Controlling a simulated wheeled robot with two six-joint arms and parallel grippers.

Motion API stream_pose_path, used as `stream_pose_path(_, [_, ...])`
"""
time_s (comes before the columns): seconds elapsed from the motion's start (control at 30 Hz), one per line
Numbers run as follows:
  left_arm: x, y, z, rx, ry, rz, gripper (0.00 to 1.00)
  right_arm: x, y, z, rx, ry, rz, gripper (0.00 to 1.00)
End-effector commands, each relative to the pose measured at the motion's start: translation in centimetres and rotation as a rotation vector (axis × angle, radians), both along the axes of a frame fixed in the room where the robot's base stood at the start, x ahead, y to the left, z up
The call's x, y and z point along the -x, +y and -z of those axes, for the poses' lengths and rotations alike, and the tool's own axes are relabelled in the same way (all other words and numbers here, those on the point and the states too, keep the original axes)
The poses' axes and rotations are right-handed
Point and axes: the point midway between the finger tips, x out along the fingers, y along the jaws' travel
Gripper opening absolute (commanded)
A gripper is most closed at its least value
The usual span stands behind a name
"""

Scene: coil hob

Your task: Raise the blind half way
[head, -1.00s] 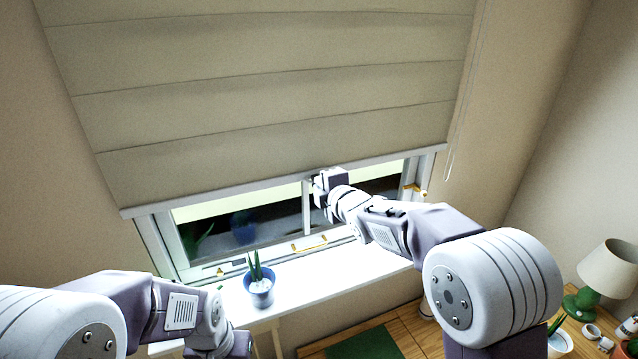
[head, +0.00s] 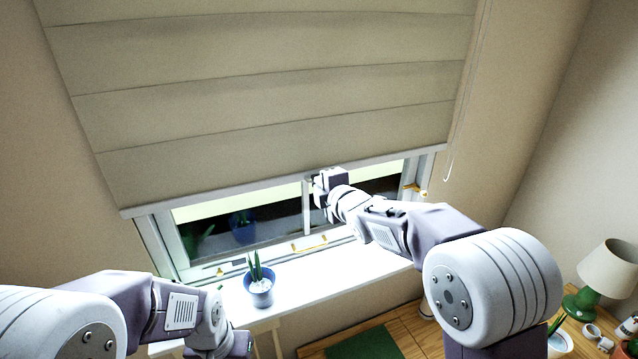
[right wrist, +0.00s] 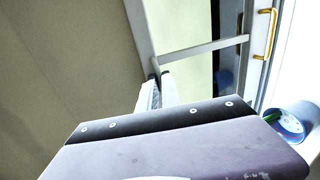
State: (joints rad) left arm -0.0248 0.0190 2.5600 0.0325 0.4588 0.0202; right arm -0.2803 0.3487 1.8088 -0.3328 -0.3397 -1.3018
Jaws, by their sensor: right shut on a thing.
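The beige folded blind (head: 270,85) covers the upper part of the window, and its pale bottom rail (head: 225,196) slants up to the right. A strip of window (head: 250,220) shows beneath it. In the right wrist view the blind (right wrist: 60,70) fills the left side and the gripper's fingertips (right wrist: 157,84) meet the rail (right wrist: 145,35). My left gripper (head: 235,345) is low at the bottom edge, away from the blind; its fingers are not clear.
A blue pot with a plant (head: 260,290) stands on the white sill (head: 310,285), below the blind. Brass handles are on the window frame (head: 310,245). A looped cord (head: 449,165) hangs at the blind's right. A lamp (head: 607,275) stands at the lower right.

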Motion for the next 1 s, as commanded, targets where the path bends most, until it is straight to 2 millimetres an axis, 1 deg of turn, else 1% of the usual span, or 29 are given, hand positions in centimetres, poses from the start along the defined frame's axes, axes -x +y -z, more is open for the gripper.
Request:
stream_pose_path(0.23, [0.0,0.0,-0.2,0.0,0.0,0.0,0.36,0.0,0.0,-0.3,0.001,-0.001,0.0,0.0])
stream_pose_path(0.37, [0.0,0.0,-1.3,0.0,0.0,0.0,0.36,0.0,0.0,-2.1,0.0,-0.004,-0.001,0.0])
stream_pose_path(0.47, [0.0,0.0,-2.9,0.0,0.0,0.0,0.36,0.0,0.0,-4.4,0.001,-0.006,0.0,0.0])
stream_pose_path(0.57, [0.0,0.0,-5.0,0.0,0.0,0.0,0.36,-0.1,0.0,-7.5,0.0,-0.006,0.0,0.0])
stream_pose_path(0.7, [0.0,0.0,-8.4,0.0,0.0,0.0,0.36,0.0,0.0,-11.8,0.0,-0.005,0.0,0.0])
stream_pose_path(0.8, [0.0,0.0,-10.6,0.0,0.0,0.0,0.36,0.0,0.0,-14.6,0.0,-0.005,0.0,0.0])
stream_pose_path(0.9, [0.0,0.0,-12.7,0.0,0.0,0.0,0.36,0.0,0.0,-17.0,0.0,-0.005,0.0,0.0])
stream_pose_path(1.0, [0.0,0.0,-14.4,0.0,0.0,0.0,0.36,0.0,0.0,-19.0,0.0,-0.005,0.0,0.0])
